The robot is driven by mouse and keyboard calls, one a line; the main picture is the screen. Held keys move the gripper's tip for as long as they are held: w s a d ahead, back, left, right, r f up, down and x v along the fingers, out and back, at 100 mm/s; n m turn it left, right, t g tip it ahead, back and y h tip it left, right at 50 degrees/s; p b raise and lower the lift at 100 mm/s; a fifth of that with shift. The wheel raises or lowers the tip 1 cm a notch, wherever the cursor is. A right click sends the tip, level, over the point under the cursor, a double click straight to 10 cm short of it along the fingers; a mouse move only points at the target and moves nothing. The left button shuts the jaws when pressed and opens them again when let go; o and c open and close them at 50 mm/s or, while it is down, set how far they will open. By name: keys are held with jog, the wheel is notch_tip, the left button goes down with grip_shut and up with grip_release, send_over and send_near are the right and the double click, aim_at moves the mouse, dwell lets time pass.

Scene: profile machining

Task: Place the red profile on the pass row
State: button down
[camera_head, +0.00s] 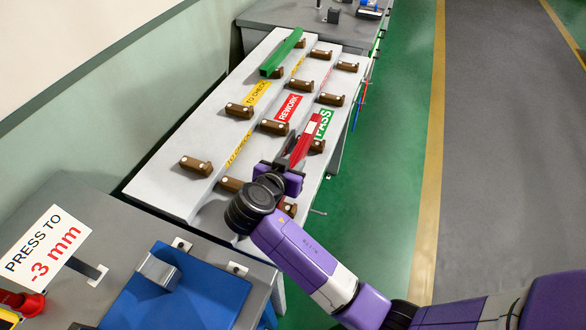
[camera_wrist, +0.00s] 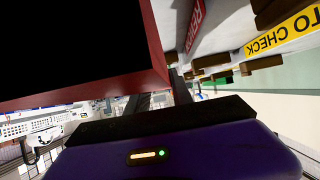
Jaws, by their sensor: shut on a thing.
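The red profile (camera_head: 301,150) is held at its near end by my gripper (camera_head: 284,170), lying lengthwise along the table. In the head view it shows beside the green PASS label (camera_head: 323,124), over the right part of the table. I cannot tell whether it touches the brown supports of the pass row (camera_head: 331,100) or hangs above them. In the wrist view, the red profile (camera_wrist: 158,45) fills the upper left at close range, with its red edges around a black area. The gripper is shut on it.
A green profile (camera_head: 283,52) lies at the far end of the white table (camera_head: 160,190). Brown supports stand in rows beside the yellow TO CHECK label (camera_head: 256,93) and red REWORK label (camera_head: 288,107). A blue press fixture (camera_head: 190,300) is at the near left. The green floor to the right is clear.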

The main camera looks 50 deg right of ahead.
jog(key=shift+f, duration=1.45)
jog(key=shift+f, duration=0.15)
jog(key=c, duration=1.1)
grip_release()
jog(key=b+v, duration=0.1)
jog(key=v, duration=1.1)
jog(key=shift+b, duration=0.35)
